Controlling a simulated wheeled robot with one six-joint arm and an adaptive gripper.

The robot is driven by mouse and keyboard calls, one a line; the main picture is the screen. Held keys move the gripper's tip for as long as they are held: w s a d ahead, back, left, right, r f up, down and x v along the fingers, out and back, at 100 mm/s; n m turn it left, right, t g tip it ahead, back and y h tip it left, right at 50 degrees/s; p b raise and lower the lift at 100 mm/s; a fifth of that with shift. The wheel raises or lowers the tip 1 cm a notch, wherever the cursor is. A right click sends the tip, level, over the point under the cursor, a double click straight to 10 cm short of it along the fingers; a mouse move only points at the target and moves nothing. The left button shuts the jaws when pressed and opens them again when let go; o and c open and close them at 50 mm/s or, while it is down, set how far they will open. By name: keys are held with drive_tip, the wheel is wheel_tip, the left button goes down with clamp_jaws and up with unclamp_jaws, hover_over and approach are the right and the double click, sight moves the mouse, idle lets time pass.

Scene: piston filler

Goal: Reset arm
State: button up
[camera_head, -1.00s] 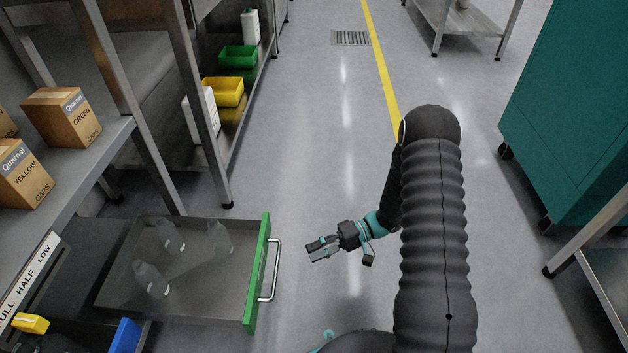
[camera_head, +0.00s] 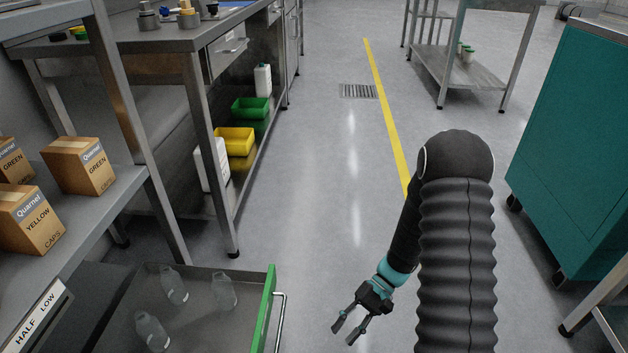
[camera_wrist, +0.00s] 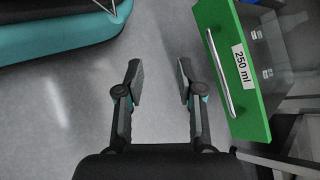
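My gripper (camera_head: 347,331) is open and empty, held above the floor to the right of the open drawer in the head view. In the wrist view my gripper (camera_wrist: 159,82) shows its two fingers apart with only grey floor between them. The pulled-out drawer (camera_head: 262,318) has a green front and a metal handle, and holds clear bottles (camera_head: 173,285). In the wrist view the green drawer front (camera_wrist: 232,70) carries a "250 ml" label and stands to the right of my fingers, apart from them.
Shelves with cardboard cap boxes (camera_head: 78,166) are at left. Beyond them a bench holds a yellow bin (camera_head: 235,141) and a green bin (camera_head: 251,108) on its lower shelf. A teal cabinet (camera_head: 575,150) stands at right. The floor aisle (camera_head: 330,180) between is clear.

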drive_tip(key=s+d+r+t+h+p, duration=0.2)
drive_tip(key=s+r+t+h, duration=0.1)
drive_tip(key=r, duration=1)
drive_tip(key=s+d+r+n+t+h+p, duration=0.1)
drive_tip(key=r+t, duration=0.4)
drive_tip(key=r, duration=0.8)
drive_tip(key=s+d+r+t+h+p, duration=0.3)
drive_tip(key=s+d+r+t+h, duration=0.1)
drive_tip(key=r, duration=1)
drive_tip(key=shift+s+d+n+t+h, duration=0.3)
drive_tip(key=shift+s+d+n+t, duration=0.15)
drive_tip(key=shift+s, duration=0.4)
